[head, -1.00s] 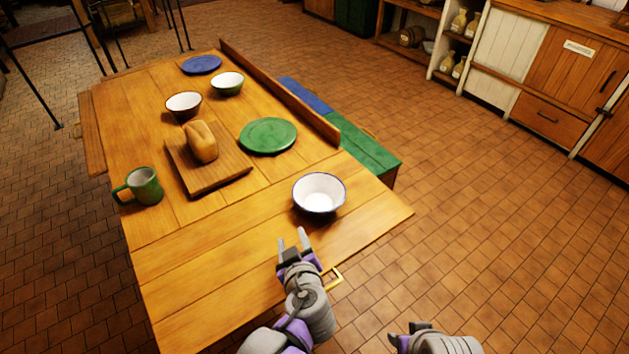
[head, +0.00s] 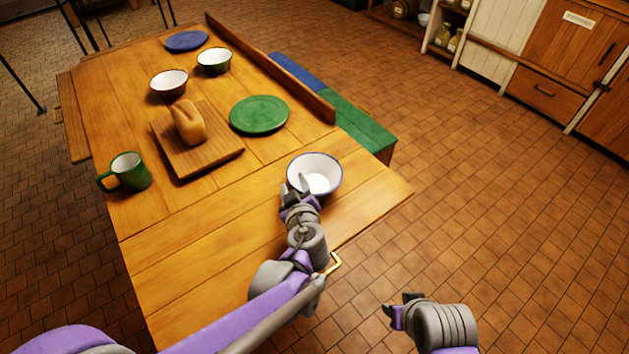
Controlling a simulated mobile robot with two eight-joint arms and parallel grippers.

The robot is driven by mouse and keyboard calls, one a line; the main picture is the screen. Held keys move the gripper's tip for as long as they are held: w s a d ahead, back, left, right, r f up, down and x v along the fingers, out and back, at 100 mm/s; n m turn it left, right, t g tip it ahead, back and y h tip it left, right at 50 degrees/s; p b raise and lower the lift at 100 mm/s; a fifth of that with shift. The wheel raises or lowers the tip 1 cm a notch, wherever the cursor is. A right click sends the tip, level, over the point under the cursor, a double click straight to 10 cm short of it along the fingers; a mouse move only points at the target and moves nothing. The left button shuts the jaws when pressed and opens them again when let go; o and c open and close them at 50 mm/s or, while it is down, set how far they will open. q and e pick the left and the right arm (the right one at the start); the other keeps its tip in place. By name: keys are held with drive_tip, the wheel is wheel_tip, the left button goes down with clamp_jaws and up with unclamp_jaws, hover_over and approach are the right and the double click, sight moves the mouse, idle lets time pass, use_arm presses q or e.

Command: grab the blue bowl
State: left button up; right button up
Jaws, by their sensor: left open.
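The blue bowl (head: 325,165), white inside with a blue rim, stands upright near the right front edge of the wooden table. My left gripper (head: 295,186) is open at the bowl's near left rim. One finger shows over the inside of the bowl and the other outside its wall; whether they touch it I cannot tell. The gripper and wrist hide part of the bowl's near side. My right gripper (head: 396,306) is low at the right, away from the table over the floor, and its jaw opening is unclear.
The wooden table (head: 200,250) also bears a green mug (head: 130,173), bread (head: 188,123) on a cutting board (head: 210,157), a green plate (head: 259,114), two more bowls (head: 169,82) (head: 214,60) and a blue plate (head: 186,41). A blue and green bench (head: 355,130) stands beyond the right edge.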

use_arm(q)
drive_tip(key=shift+x, duration=1.1)
clamp_jaws()
idle(0.5)
